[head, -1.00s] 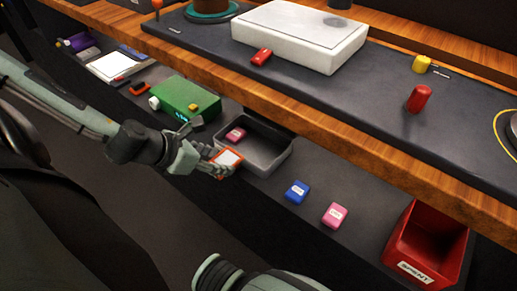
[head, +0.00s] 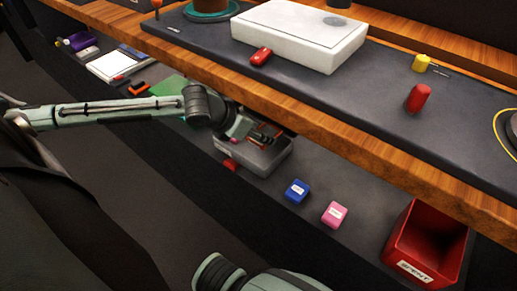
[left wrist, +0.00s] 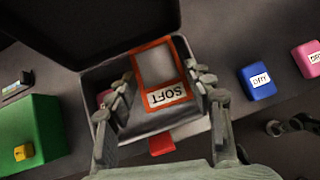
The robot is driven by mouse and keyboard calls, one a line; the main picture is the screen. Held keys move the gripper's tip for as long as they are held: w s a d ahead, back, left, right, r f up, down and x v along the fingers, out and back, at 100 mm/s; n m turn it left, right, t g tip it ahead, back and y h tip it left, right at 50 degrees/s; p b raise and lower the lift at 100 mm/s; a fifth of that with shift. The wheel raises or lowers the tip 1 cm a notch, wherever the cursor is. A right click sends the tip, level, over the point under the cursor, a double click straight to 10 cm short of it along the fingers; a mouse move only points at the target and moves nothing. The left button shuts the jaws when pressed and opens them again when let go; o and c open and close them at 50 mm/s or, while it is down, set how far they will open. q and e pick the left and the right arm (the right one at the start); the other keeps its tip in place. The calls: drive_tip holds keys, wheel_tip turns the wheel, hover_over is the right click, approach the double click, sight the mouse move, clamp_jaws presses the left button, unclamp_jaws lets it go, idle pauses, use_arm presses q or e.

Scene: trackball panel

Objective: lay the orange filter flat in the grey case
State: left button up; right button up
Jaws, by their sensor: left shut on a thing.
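My left gripper (head: 268,133) is over the grey case (head: 262,160) in the head view. In the left wrist view its two fingers (left wrist: 158,100) are on either side of the orange filter (left wrist: 158,68), and it is shut on it. The filter has an orange frame, a grey pane and a label reading SOFT. It appears over the open case (left wrist: 85,82); whether it touches the floor of the case I cannot tell.
A red block (head: 230,165) lies at the case's front left. A blue block (head: 297,191), a pink block (head: 334,215) and a red bin (head: 412,245) stand to the right. A wooden shelf edge (head: 330,140) overhangs behind. A green box (left wrist: 30,140) is left of the case.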

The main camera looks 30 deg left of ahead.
sight(259, 142)
use_arm(q)
wheel_tip(259, 142, down, 4)
drive_tip(key=shift+s+r, duration=0.1)
drive_tip(key=shift+r, duration=0.05)
wheel_tip(259, 142, down, 3)
drive_tip(key=shift+f, duration=0.2)
drive_tip(key=o, duration=0.9)
drive_tip(key=shift+o, duration=0.2)
use_arm(e)
drive_tip(key=shift+w+a+r, duration=0.1)
drive_tip(key=shift+w+r, duration=0.4)
drive_tip(key=shift+r, duration=0.25)
use_arm(q)
drive_tip(key=shift+r, duration=0.1)
